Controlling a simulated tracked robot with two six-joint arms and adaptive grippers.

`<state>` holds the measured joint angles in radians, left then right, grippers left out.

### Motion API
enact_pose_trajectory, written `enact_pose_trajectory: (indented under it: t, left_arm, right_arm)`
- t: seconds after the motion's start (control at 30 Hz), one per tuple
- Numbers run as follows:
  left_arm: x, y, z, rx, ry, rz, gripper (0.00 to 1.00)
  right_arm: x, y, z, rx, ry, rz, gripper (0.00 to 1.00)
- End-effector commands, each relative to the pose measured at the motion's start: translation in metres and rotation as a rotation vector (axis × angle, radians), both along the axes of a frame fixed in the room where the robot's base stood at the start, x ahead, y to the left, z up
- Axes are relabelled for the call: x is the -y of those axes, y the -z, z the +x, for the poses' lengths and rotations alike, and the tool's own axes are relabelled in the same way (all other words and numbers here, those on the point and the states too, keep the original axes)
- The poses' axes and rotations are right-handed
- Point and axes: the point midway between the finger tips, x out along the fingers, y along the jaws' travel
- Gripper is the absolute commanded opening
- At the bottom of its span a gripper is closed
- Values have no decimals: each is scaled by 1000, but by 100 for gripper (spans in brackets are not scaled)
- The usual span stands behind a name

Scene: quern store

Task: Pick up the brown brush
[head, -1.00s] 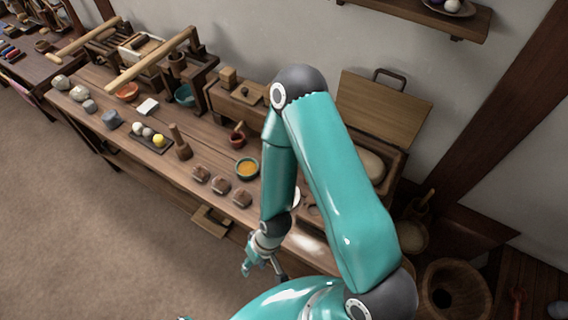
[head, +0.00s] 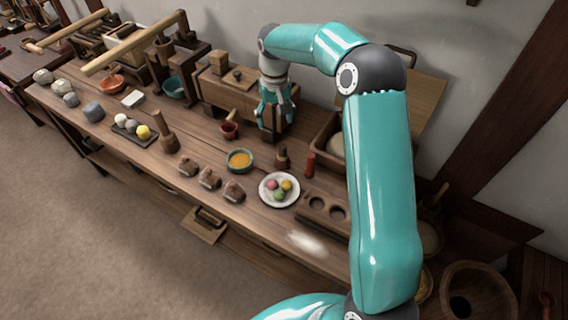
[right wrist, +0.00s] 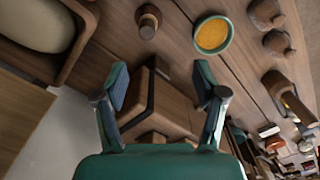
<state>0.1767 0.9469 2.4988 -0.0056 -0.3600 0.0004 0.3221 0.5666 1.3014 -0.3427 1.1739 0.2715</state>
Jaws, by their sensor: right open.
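My right gripper (head: 275,116) is open, pointing down over the back of the long bench. In the right wrist view its two fingers (right wrist: 162,88) stand apart on either side of a brown wooden block (right wrist: 160,108); I cannot tell whether they touch it. A small dark brown upright piece with a knob-like top (head: 282,158) stands in front of the gripper; it also shows in the right wrist view (right wrist: 148,22). I cannot tell for sure which brown piece is the brush. My left gripper is out of view.
Several brown knobbed pieces (head: 209,178) line the front edge. A wooden box (head: 325,150) is at the right, with a red cylinder (head: 309,165) beside it.

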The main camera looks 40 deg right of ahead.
Motion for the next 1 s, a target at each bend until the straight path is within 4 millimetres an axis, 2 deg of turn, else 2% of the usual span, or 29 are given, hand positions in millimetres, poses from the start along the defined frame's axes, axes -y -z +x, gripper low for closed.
enact_pose_trajectory:
  t: [0.07, 0.17, 0.6, 1.0]
  left_arm:
    - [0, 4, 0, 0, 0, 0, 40]
    - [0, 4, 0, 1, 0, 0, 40]
    - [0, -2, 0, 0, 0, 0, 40]
    - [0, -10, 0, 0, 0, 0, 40]
  right_arm:
    - [9, -4, -3, -8, 20, -11, 71]
    - [11, 2, -5, -15, 27, -13, 71]
    - [11, 88, -5, -15, 25, -12, 71]
    - [13, 121, -9, -15, 25, -11, 71]
